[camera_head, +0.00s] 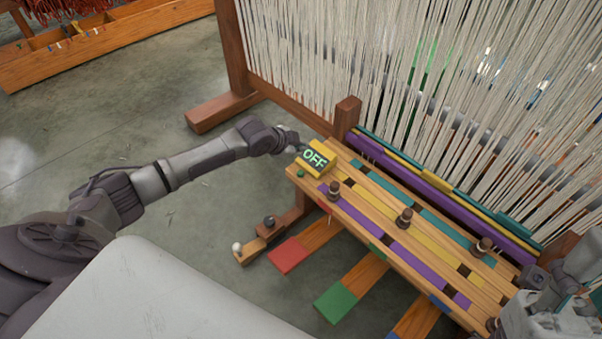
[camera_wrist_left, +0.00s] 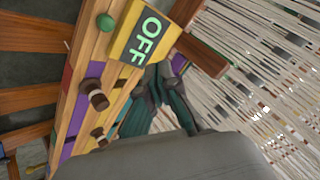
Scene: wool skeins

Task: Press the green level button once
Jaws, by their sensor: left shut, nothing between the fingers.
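The green button (camera_head: 301,173) is a small round knob at the near left end of the wooden loom bench. It also shows in the left wrist view (camera_wrist_left: 105,22), beside the yellow box (camera_wrist_left: 128,18). That box (camera_head: 327,165) carries a display reading "OFF". My left gripper (camera_head: 298,146) is shut and empty, close to the box's far left side. In the left wrist view its fingers (camera_wrist_left: 150,84) lie just below the display, apart from the green button. My right gripper (camera_head: 555,300) is partly in view at the bottom right; its fingers are unclear.
The bench (camera_head: 350,181) has purple, yellow and teal strips and several brown knobs (camera_head: 404,218). White warp threads (camera_head: 400,70) hang behind it. Red (camera_head: 288,256), green (camera_head: 336,302) and blue-ended pedals lie below. A wooden post (camera_head: 346,118) stands near the box. The floor to the left is clear.

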